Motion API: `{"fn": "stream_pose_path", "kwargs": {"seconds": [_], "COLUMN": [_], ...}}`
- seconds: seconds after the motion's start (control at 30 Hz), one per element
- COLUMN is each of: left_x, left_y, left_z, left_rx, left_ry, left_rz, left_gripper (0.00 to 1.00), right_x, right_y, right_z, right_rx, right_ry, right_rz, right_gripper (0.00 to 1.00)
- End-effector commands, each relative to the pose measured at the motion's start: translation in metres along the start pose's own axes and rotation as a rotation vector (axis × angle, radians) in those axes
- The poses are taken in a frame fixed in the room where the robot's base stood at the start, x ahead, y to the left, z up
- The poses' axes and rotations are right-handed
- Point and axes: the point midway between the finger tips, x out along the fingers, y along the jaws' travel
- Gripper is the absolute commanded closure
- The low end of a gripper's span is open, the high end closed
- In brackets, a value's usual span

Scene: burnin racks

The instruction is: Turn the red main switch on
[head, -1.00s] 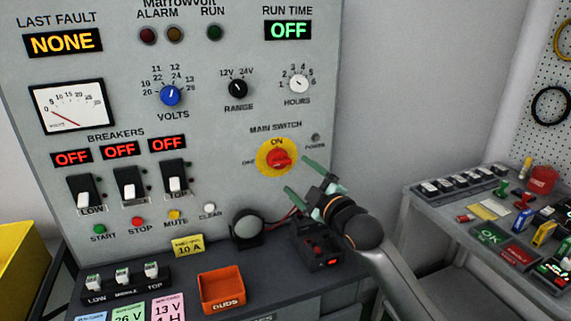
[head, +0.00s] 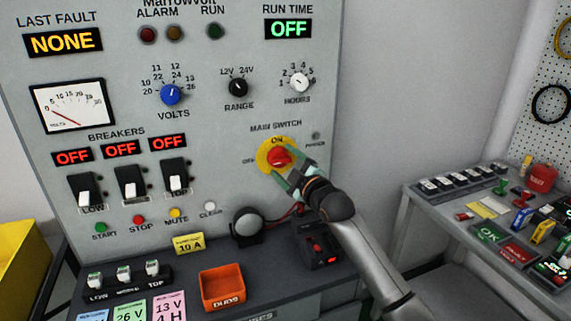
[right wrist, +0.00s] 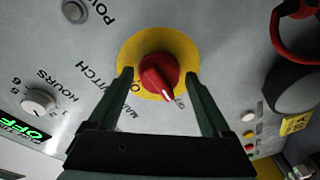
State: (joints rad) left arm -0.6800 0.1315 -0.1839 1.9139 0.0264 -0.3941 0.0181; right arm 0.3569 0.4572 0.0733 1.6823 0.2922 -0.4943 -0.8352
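The red main switch (head: 279,157) is a rotary knob on a round yellow plate (head: 263,149) on the grey panel, with ON above it and OFF at its left. My right gripper (head: 287,167) is open at the knob, with one green finger above right and one below left. In the right wrist view, the red knob (right wrist: 160,76) sits between and just beyond the open fingertips (right wrist: 158,86). Gaps show beside it, so I see no grip. My left gripper is out of view.
The panel also carries the blue volts knob (head: 170,95), three breaker switches reading OFF, and a run time display (head: 288,29) reading OFF. An orange bin (head: 222,289) stands on the ledge below. A side table (head: 424,205) with loose items is at right.

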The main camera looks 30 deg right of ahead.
Motion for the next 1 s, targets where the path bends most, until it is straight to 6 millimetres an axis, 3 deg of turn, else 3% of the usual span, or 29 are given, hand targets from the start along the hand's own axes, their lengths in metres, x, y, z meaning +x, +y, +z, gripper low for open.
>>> {"fn": "stream_pose_path", "kwargs": {"seconds": [0.07, 0.63, 1.0], "left_x": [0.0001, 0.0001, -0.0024], "left_y": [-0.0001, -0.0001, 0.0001], "left_z": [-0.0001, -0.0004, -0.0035], "left_rx": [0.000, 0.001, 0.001], "left_ry": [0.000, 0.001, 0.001], "left_rz": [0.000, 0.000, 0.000], "left_gripper": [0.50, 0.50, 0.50], "right_x": [-0.0002, -0.0003, -0.0001], "right_y": [0.0000, -0.0002, -0.0004], "right_z": [0.0001, 0.0004, 0.0005], "right_rx": [0.000, 0.000, 0.059], "right_ry": [0.000, -0.001, 0.002], "right_rz": [0.000, -0.001, 0.005], "right_gripper": [0.28, 0.92, 0.94]}}
